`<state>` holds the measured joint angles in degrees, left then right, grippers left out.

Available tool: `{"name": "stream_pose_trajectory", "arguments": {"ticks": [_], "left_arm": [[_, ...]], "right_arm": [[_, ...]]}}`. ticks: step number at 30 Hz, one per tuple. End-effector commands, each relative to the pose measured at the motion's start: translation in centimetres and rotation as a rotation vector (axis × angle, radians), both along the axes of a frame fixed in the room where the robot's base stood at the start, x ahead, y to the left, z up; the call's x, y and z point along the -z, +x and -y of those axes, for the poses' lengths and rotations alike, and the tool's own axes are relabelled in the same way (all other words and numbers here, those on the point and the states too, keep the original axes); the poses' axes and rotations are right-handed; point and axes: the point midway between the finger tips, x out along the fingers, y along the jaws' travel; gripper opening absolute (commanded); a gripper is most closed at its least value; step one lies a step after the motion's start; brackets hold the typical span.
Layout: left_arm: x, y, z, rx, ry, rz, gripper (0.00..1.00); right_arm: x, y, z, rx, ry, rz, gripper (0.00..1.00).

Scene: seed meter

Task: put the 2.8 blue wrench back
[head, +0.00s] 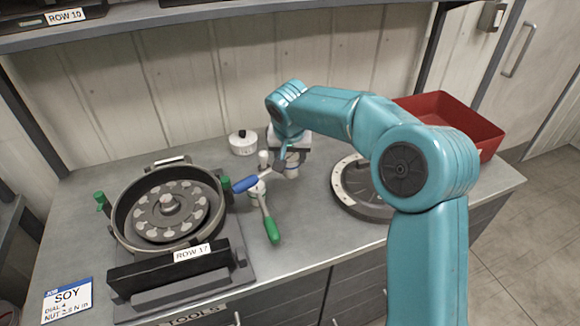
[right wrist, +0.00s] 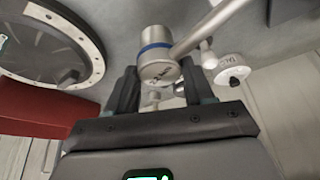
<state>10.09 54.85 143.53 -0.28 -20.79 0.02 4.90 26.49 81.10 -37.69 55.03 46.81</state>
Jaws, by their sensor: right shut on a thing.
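The blue wrench (head: 245,184) has a blue grip and a metal shaft, and its head is at my right gripper (head: 290,160). In the right wrist view the gripper (right wrist: 158,74) is shut on the round metal head (right wrist: 157,52), which has a blue ring and small lettering I cannot read surely. The shaft runs off to the upper right there. A green wrench (head: 270,228) is just below the blue one in the head view, its upper end near a pale upright piece (head: 263,158). The gripper hides part of the blue wrench's head. My left gripper is out of view.
The seed meter (head: 125,220) with its round plate stands at left, behind a ROW 17 sign (head: 192,252). A round disc (head: 350,197) and a red bin (head: 450,108) are at right. A SOY card (head: 67,299) lies front left.

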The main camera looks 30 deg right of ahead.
Motion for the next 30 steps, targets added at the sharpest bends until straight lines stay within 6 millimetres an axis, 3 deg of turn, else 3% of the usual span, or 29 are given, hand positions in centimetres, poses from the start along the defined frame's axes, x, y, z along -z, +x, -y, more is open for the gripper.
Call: {"name": "stream_pose_trajectory", "arguments": {"ticks": [9, 30], "left_arm": [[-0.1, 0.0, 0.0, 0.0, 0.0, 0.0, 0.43], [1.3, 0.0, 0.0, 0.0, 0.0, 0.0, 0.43]], "right_arm": [[4.1, 0.2, 0.0, 0.0, 0.001, -0.001, 0.0], [5.3, 0.2, 0.0, 0.0, 0.0, 0.001, 0.0]]}}
